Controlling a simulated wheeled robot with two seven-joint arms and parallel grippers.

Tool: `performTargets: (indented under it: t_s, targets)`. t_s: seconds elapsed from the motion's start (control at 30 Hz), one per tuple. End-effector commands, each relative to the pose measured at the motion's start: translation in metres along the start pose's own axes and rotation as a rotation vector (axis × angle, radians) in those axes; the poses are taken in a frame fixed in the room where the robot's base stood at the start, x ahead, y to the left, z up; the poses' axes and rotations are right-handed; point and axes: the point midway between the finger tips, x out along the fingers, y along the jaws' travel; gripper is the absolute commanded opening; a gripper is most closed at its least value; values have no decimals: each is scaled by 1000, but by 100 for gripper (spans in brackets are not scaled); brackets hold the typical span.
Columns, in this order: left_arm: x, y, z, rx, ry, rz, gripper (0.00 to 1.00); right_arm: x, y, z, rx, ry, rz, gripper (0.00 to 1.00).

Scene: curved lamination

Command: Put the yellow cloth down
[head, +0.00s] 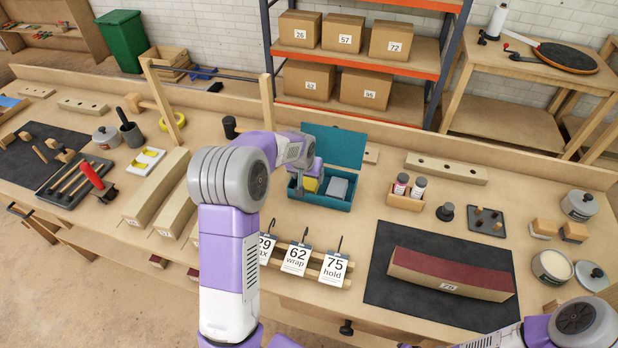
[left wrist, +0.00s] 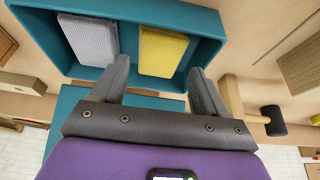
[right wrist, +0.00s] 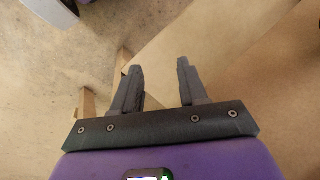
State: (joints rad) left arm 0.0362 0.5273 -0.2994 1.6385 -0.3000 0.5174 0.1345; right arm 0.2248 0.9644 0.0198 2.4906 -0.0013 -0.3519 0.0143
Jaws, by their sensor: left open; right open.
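The yellow cloth (left wrist: 162,52) lies inside the teal box, beside a grey cloth (left wrist: 92,40). In the head view the yellow cloth (head: 311,184) shows in the left part of the teal box (head: 322,201), with the grey cloth (head: 337,187) to its right. My left gripper (left wrist: 158,78) is open and empty just above the box, its fingers apart from the yellow cloth. In the head view my left gripper (head: 304,184) is partly hidden by its own arm. My right gripper (right wrist: 158,75) is open and empty, near the table's front edge.
The box's teal lid (head: 336,146) stands open at the back. Numbered tags (head: 297,259) hang in front of the box. A curved block (head: 449,274) lies on a dark mat (head: 395,243) at right. A wooden holder with bottles (head: 405,201) stands right of the box.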

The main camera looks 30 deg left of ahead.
Motion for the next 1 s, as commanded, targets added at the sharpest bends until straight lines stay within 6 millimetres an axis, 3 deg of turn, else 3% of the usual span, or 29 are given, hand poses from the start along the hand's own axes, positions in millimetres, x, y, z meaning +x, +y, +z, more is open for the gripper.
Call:
performTargets:
  t_s: [0.03, 0.2, 0.4, 1.0]
  targets:
    - [-16, 0, -2, 1, 5, 1, 74, -5, -2, 0, 0, 0, 0, 43]
    - [-51, 1, -2, 2, 4, 2, 74, -11, -4, 0, 0, 0, 0, 43]
    - [-75, 0, -1, 1, 1, 0, 74, -15, -6, 1, 0, 0, 0, 43]
    - [-79, 0, 0, 1, 0, 0, 74, -16, -6, 1, 0, 0, 0, 43]
